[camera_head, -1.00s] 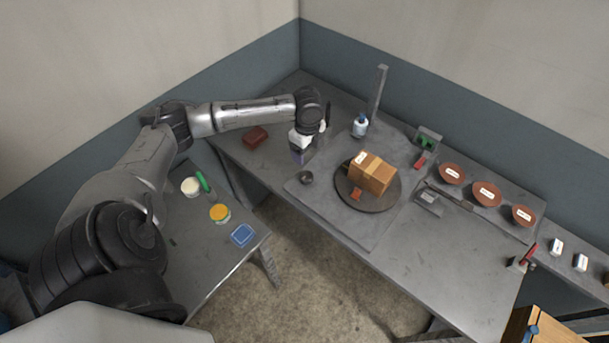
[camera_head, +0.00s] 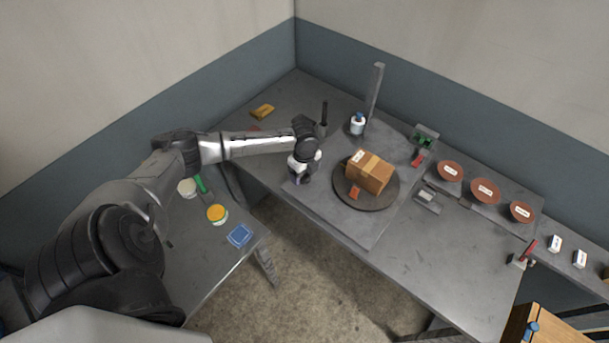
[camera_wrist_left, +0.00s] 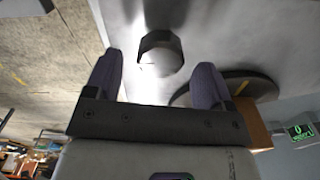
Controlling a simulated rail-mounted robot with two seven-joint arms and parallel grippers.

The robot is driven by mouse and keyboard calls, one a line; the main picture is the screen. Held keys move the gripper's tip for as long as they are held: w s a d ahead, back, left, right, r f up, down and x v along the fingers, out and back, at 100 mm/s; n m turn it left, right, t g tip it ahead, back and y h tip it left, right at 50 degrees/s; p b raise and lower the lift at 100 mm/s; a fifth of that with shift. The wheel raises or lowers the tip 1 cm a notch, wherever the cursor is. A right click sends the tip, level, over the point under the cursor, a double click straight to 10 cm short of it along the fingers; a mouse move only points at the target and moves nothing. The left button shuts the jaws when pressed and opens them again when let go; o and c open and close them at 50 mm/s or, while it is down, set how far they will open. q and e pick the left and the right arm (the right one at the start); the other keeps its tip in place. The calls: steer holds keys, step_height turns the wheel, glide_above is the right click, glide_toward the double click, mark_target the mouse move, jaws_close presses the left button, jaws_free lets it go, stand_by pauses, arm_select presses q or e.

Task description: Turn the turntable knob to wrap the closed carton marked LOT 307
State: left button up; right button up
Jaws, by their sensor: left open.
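The closed brown carton (camera_head: 375,177) sits on the dark round turntable (camera_head: 385,204). A white label shows on its top, too small to read, and a red patch is at its front. The dark faceted turntable knob (camera_wrist_left: 161,54) shows in the left wrist view, between my fingers; in the head view my gripper hides it. My left gripper (camera_head: 301,181) is open over the knob, to the left of the turntable. In the left wrist view its two purple fingers (camera_wrist_left: 158,62) stand either side of the knob, with gaps visible. My right gripper is not in view.
A post (camera_head: 375,92) and a white-blue bottle (camera_head: 357,124) stand behind the turntable. Several reddish bowls (camera_head: 485,190) line the right back. The table front right of the turntable is clear.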

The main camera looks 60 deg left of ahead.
arm_select(q)
steer(key=shift+f, duration=0.9)
steer(key=c, duration=0.9)
